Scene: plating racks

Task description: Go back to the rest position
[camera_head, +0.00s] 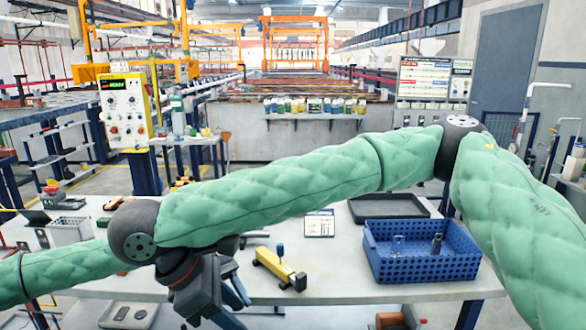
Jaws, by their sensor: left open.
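My left gripper (234,308) is at the lower left centre, over the front of the white table (330,285). Its dark fingers are apart and point down to the right, with nothing seen between them. A green padded arm of mine crosses the view from the right, bends at a dark joint at upper right, and reaches a dark joint at left, just above this gripper. Another green padded length of arm enters at the lower left edge. My right gripper cannot be made out.
On the table, a yellow tool (279,268) lies right of the gripper. A blue perforated basket (420,272) with small glass items stands at right, a black tray (388,207) behind it. A small sign (319,223) stands mid-table. A yellow control box (126,110) stands at back left.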

